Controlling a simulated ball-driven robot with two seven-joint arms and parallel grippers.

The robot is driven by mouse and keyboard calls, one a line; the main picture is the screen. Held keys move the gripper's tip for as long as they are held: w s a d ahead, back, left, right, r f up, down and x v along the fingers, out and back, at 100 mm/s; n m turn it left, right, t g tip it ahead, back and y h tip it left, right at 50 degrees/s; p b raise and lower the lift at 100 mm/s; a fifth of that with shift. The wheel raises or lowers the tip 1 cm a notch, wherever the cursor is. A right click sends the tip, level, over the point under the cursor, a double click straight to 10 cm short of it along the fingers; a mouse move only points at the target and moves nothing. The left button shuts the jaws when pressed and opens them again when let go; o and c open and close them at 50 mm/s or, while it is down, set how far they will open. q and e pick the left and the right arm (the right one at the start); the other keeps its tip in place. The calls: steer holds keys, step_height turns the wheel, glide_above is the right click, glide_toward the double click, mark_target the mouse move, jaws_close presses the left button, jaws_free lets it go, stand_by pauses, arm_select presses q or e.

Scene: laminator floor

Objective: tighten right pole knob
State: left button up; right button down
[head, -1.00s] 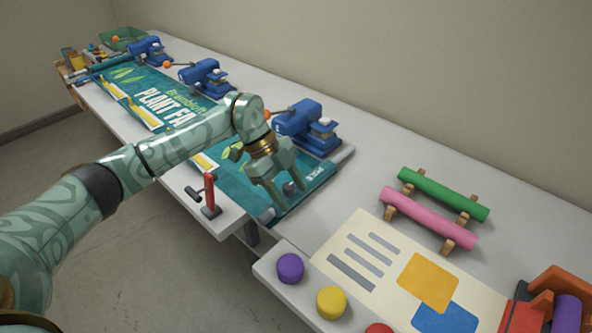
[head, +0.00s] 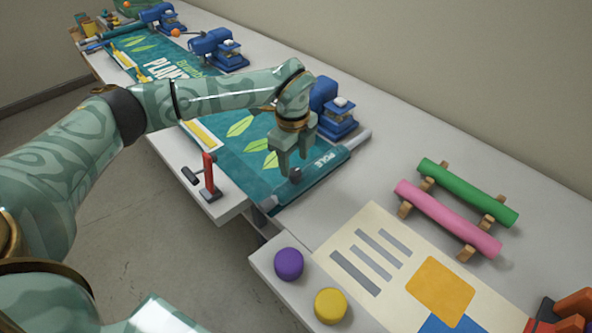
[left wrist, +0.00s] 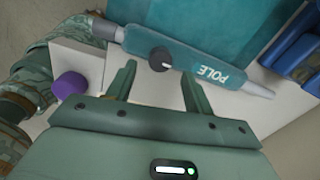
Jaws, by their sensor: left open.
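The right pole (head: 325,175), a teal bar marked POLE, lies across the near right end of the teal banner (head: 225,158). Its dark round knob (head: 296,175) sits on top, partly hidden by my gripper. My left gripper (head: 291,168) points down at the knob, jaws open and empty. In the left wrist view the knob (left wrist: 160,58) with a pale mark lies just beyond the gap between the two fingertips (left wrist: 158,78). The pole (left wrist: 190,63) runs crosswise ahead of the fingers. I see no grip on the knob. My right gripper is not in view.
A red-handled lever (head: 208,175) stands on the near table edge. Blue clamp machines (head: 335,108) line the back of the banner. To the right are green (head: 468,192) and pink (head: 448,218) rolls, a printed sheet (head: 375,240), and purple (head: 288,263) and yellow (head: 331,306) buttons.

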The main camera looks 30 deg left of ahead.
mark_target(295, 172)
arm_select(q)
steer(key=shift+f+b, duration=0.3)
steer(key=shift+f, duration=1.55)
steer(key=shift+c, duration=0.3)
steer(key=c, duration=0.9)
steer(key=shift+r, duration=0.1)
